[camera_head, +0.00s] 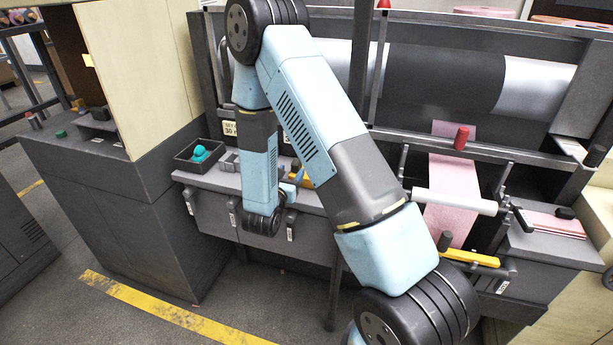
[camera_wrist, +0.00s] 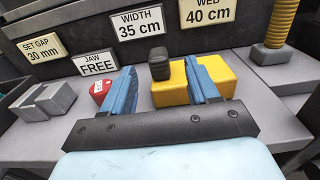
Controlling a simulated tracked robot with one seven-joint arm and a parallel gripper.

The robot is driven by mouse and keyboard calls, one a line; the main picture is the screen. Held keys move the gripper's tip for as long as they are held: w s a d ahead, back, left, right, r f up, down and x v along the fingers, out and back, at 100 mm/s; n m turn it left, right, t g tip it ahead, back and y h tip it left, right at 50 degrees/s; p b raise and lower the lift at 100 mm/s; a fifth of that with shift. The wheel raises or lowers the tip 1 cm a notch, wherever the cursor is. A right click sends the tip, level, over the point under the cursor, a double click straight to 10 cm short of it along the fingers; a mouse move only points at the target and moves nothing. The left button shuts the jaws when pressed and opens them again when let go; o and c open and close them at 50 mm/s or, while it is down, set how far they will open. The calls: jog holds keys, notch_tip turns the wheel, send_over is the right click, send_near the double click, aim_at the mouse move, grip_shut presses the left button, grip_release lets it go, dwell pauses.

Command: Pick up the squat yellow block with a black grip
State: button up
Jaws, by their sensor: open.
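A squat yellow block (camera_wrist: 172,93) with a black grip (camera_wrist: 159,66) rising from it sits on the grey ledge in the wrist view. My gripper (camera_wrist: 160,72) is open and empty, with its two blue fingers apart. The black grip appears between the fingers. The right finger crosses in front of the yellow, hiding part of it; I cannot tell whether the yellow to its right is the same block. In the head view, some yellow (camera_head: 304,181) shows beside my arm, which hides much of that area.
A red piece (camera_wrist: 100,90) lies left of the left finger, with grey metal blocks (camera_wrist: 45,101) farther left. A yellow ribbed post (camera_wrist: 278,28) stands at right. Label plates (camera_wrist: 141,24) line the back. A black tray (camera_head: 200,155) holds a teal object. Ledge front is clear.

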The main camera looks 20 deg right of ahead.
aim_at(296, 166)
jog(key=x, duration=0.3)
jog(key=shift+w+d, duration=0.2)
jog(key=shift+d, duration=0.05)
jog(key=shift+f+x, duration=0.2)
jog(key=shift+x, duration=1.1)
jog(key=shift+f+x, duration=0.15)
jog(key=shift+x, duration=1.15)
jog(key=shift+w+a, duration=0.15)
jog(key=shift+a, duration=0.1)
grip_shut()
